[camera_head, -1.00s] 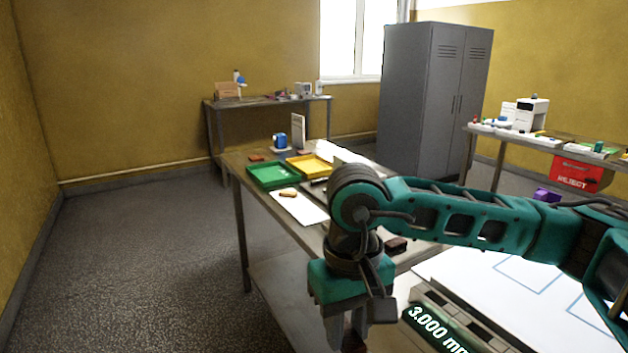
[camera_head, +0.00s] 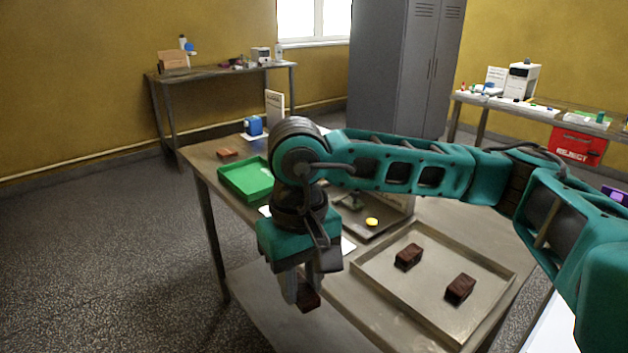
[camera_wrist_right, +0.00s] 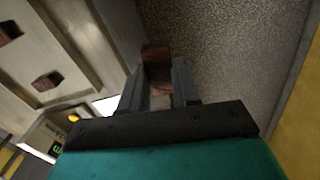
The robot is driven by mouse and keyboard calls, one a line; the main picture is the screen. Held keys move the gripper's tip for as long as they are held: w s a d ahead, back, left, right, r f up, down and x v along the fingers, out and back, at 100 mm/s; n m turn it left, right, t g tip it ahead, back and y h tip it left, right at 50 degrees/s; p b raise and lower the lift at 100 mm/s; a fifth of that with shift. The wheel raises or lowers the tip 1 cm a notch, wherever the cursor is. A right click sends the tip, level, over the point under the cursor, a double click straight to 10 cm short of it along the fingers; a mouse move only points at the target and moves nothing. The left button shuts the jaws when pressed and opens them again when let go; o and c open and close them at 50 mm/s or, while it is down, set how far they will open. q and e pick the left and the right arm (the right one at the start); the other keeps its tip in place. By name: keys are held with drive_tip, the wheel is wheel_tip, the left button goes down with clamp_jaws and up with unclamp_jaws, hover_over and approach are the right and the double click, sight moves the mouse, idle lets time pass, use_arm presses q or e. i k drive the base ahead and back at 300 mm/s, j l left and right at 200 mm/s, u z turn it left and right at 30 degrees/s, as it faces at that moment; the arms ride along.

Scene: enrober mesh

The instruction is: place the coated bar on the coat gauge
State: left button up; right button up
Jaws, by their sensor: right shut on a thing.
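My right gripper (camera_head: 306,292) is shut on a dark brown bar (camera_head: 309,301), held beyond the table's near-left edge, above the floor. In the right wrist view the bar (camera_wrist_right: 157,62) sits between the two fingers (camera_wrist_right: 160,88). Two similar brown bars, one (camera_head: 408,256) and another (camera_head: 460,288), lie apart in a shallow metal tray (camera_head: 400,318). I cannot make out the coat gauge in the head view. The right wrist view shows part of a device with a green display (camera_wrist_right: 57,148); I cannot tell what it is. My left gripper is not in view.
A green tray (camera_head: 247,180), a blue device (camera_head: 253,126) and a dark plate with a yellow disc (camera_head: 371,221) are on the table. My right arm covers the table's middle. Floor is clear at left. A red reject bin (camera_head: 578,146) is at the right bench.

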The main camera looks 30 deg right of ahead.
sight(334, 194)
drive_tip(key=i, duration=1.2)
drive_tip(key=i+z, duration=0.1)
drive_tip(key=z, duration=0.3)
drive_tip(key=i+z, duration=0.1)
drive_tip(key=z, duration=0.25)
drive_tip(key=j+z, duration=0.1)
drive_tip(key=z, duration=0.3)
drive_tip(key=i, duration=0.05)
